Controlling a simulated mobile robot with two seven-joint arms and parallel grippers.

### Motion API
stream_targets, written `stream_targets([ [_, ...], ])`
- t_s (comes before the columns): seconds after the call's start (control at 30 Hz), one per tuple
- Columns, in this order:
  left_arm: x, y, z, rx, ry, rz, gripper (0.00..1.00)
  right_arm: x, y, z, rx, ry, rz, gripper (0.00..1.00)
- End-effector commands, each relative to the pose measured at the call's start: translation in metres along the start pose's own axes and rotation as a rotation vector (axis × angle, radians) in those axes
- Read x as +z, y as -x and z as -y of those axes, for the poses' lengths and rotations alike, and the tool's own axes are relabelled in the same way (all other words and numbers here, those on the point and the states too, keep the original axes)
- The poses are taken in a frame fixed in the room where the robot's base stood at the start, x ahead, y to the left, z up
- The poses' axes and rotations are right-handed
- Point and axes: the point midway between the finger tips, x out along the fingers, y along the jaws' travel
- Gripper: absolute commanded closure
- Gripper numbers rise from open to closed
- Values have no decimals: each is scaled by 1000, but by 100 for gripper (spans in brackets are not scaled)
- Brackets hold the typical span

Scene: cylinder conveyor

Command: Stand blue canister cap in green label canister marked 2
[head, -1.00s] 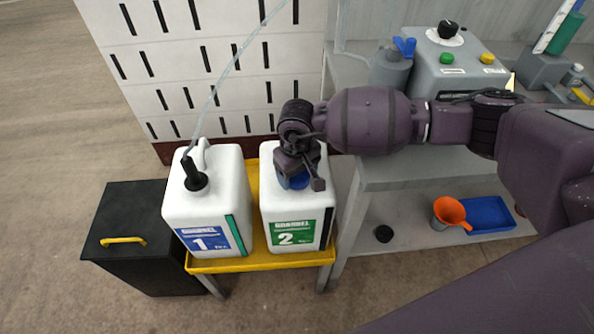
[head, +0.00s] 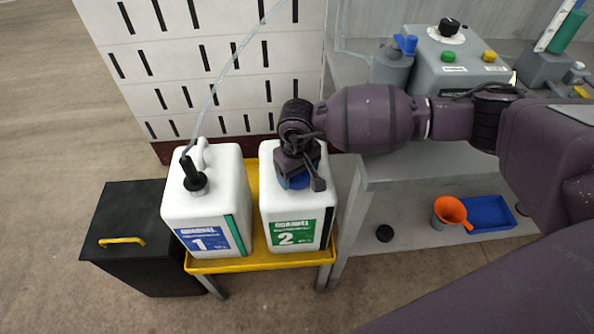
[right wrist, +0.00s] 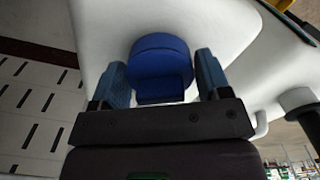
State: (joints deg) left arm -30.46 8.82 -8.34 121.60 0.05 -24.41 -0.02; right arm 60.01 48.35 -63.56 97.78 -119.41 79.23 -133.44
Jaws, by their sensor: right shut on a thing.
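The white canister marked 2 with a green label (head: 291,233) stands upright on a yellow tray. My right gripper (head: 303,184) is directly over its top. It is shut on the blue canister cap (head: 297,180). In the right wrist view the cap (right wrist: 160,55) sits between the two blue fingers of the gripper (right wrist: 162,82), against the white canister top (right wrist: 240,28). The cap's underside and the canister opening are hidden, so I cannot tell how deep it sits. My left gripper is not in view.
White canister 1 (head: 205,213) stands close on the left, with a tube in its dark cap. The yellow tray (head: 262,263) holds both canisters. A black bin (head: 125,220) stands left. A grey bench (head: 385,172) on the right has an orange cup (head: 449,211) and blue tray (head: 488,212) on its lower shelf.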

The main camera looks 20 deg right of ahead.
Motion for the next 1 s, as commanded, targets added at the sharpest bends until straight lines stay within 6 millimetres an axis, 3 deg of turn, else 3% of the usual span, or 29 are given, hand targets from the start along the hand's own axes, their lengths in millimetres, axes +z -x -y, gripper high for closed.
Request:
stream_targets([
  [0.13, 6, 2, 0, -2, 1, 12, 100, 0, 1, 0, 0, 0, -1, 56],
  [0.17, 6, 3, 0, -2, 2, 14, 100, 0, 1, 0, 0, 0, -1, 28],
  [0.37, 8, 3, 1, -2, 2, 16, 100, 0, 0, 0, 0, 0, 0, 0],
  [0.77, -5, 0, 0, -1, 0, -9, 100, 0, 0, 0, 0, 0, 0, 0],
  [0.87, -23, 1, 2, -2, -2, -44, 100, -1, 22, 0, 2, 1, -7, 0],
  [1.0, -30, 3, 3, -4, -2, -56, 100, -1, 50, 0, 2, 1, -8, 0],
])
